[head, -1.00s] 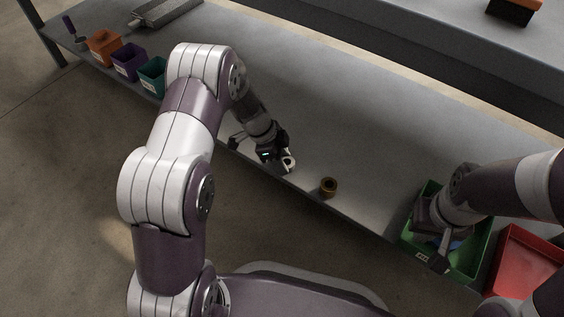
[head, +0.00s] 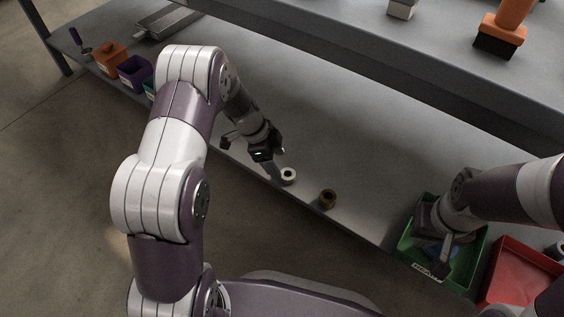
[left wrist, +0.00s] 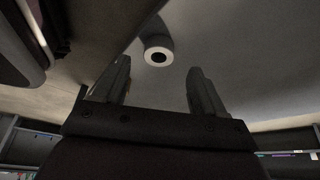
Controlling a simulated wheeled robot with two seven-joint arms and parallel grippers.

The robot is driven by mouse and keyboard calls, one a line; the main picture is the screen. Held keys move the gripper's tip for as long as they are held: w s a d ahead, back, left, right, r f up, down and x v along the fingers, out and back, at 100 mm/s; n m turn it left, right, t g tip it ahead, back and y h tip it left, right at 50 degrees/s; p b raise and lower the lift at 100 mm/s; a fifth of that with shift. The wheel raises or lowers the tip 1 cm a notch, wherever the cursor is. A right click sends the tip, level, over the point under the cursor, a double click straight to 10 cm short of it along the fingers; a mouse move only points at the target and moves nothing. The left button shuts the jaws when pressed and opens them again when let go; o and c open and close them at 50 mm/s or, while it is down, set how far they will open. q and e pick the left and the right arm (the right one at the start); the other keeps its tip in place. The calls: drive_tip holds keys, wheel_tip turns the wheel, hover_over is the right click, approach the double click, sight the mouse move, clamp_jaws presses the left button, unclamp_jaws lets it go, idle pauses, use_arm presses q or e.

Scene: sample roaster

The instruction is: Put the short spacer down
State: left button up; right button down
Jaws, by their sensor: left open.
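The short spacer is a white ring (head: 288,175) standing on the grey table near its front edge. It also shows in the left wrist view (left wrist: 157,56), beyond and between the fingertips and apart from them. My left gripper (head: 268,162) is open and empty, just to the left of the spacer; its two fingers (left wrist: 152,82) are spread in the left wrist view. My right gripper (head: 440,262) is over the green bin at the right; its fingers are too unclear to tell their state.
A brown ring (head: 327,198) stands right of the spacer near the front edge. A green bin (head: 404,243) and a red bin (head: 518,272) are at the right. Orange (head: 110,58) and purple (head: 133,73) containers are at the far left. The table's middle is clear.

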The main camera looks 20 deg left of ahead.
use_arm(q)
drive_tip(key=p+v, duration=0.3)
drive_tip(key=v, duration=0.4)
drive_tip(key=s+r+n+y, duration=0.2)
drive_tip(key=s+r+n, duration=0.2)
drive_tip(key=s+n, duration=0.4)
drive_tip(key=s+d+r+n+y, duration=0.1)
drive_tip(key=s+r+n, duration=0.4)
drive_tip(key=s, duration=0.5)
drive_tip(key=n+y, duration=0.1)
drive_tip(key=n, duration=0.1)
drive_tip(key=shift+d+n+t, duration=0.2)
drive_tip(key=shift+n+t, duration=0.1)
drive_tip(key=shift+n, duration=0.1)
use_arm(e)
wheel_tip(320, 180, up, 4)
drive_tip(key=shift+f, duration=0.1)
